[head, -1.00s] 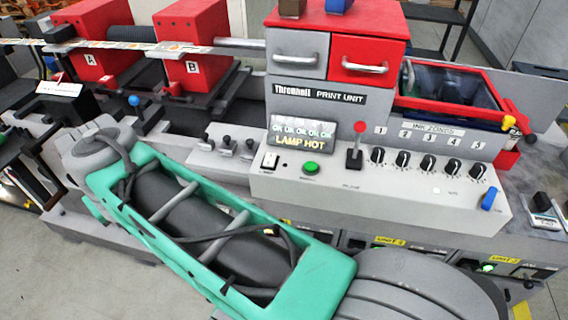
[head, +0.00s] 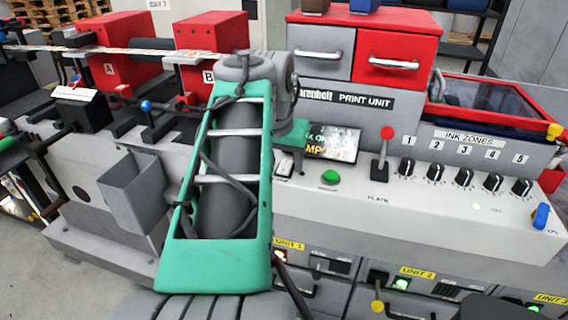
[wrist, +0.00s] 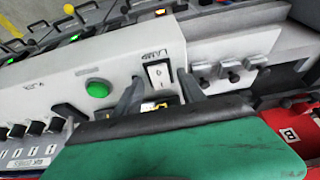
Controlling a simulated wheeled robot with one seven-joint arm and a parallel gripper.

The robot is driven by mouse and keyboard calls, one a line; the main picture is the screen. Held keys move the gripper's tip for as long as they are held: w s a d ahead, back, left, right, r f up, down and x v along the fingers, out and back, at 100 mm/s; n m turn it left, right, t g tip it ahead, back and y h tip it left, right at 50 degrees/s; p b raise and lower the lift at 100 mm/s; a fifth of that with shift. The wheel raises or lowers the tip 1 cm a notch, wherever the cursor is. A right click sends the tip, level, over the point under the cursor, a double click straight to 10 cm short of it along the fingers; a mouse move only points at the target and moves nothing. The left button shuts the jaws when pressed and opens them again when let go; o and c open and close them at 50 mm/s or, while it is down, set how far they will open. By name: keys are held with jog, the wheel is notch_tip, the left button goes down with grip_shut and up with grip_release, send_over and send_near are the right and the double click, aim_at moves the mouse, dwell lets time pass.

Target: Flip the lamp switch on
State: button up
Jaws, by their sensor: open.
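The lamp switch (wrist: 159,73) is a white rocker in a dark frame under the label LAMP, on the sloping grey panel. In the wrist view it lies between and just beyond the fingertips of my gripper (wrist: 162,84), which is open and empty. I cannot tell whether the fingers touch the panel, or which way the rocker is set. In the head view the switch (head: 284,167) shows at the panel's left end, beside my arm. My arm and wrist hide most of the gripper there.
A green button (head: 330,177) and a red-knobbed lever (head: 384,150) stand right of the switch. A lit display (head: 332,143) stands behind, its left part hidden by my arm. Several black knobs (head: 465,177) line the panel's right. A grey open box (head: 140,190) is at left.

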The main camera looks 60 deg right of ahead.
jog(key=shift+c, duration=0.4)
grip_shut()
